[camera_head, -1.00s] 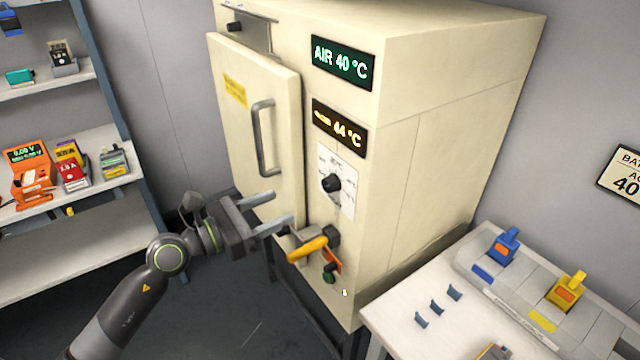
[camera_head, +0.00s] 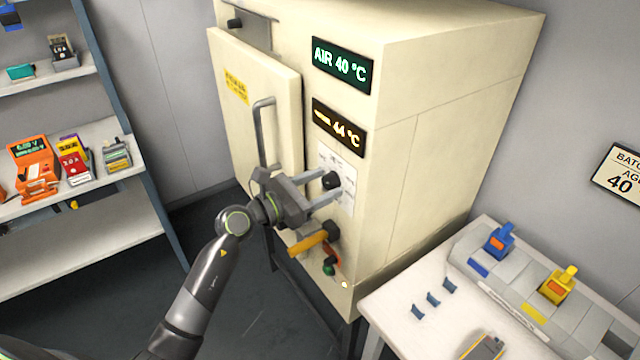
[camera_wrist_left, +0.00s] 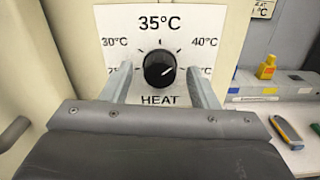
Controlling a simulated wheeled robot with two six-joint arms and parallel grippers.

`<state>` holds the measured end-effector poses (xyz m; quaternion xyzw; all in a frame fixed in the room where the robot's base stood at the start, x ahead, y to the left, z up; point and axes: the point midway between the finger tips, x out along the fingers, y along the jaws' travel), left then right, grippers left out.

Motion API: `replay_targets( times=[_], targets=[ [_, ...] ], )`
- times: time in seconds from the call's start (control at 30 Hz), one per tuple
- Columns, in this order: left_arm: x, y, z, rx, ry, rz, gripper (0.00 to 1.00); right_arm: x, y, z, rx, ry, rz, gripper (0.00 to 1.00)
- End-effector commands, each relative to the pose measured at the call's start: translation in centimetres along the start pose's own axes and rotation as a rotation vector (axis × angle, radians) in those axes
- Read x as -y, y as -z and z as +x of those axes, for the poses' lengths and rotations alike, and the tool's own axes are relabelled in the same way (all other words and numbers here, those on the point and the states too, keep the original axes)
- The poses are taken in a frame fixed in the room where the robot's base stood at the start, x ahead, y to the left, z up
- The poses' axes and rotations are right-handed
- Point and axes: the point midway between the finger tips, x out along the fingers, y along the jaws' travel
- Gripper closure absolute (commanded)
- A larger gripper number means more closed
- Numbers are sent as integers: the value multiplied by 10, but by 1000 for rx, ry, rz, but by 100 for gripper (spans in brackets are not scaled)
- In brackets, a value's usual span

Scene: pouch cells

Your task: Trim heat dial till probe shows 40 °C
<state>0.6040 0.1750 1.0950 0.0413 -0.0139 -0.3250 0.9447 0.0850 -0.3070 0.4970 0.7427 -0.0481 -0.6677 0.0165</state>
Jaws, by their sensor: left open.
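The black heat dial (camera_head: 331,180) sits on a white scale plate on the cream oven's front. In the left wrist view the dial (camera_wrist_left: 160,69) stands between my two fingers, its white mark pointing right and slightly up, between the 40 °C label and the 45 end. My left gripper (camera_head: 332,190) is open, its fingertips near the dial on either side; contact cannot be told. The amber display (camera_head: 338,128) reads 44 °C. The green display (camera_head: 342,65) reads AIR 40 °C. My right gripper is not in view.
The oven door (camera_head: 255,110) with its grey bar handle is left of the dial. An orange lever (camera_head: 308,242) and a green knob (camera_head: 329,268) sit just below the gripper. A white table (camera_head: 395,305) with blue and yellow clamps stands at right, a shelf (camera_head: 100,235) at left.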

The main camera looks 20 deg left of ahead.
Motion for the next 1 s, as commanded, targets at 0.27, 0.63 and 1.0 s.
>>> replay_targets(
  times=[0.27, 0.63, 1.0],
  targets=[
    [0, 0, 0, 0, 0, 0, 63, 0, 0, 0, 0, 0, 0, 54],
    [0, 0, 0, 0, 0, -7, 90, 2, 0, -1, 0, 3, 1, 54],
    [0, -4, 0, -2, 0, -173, 90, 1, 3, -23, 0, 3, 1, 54]
  ],
)
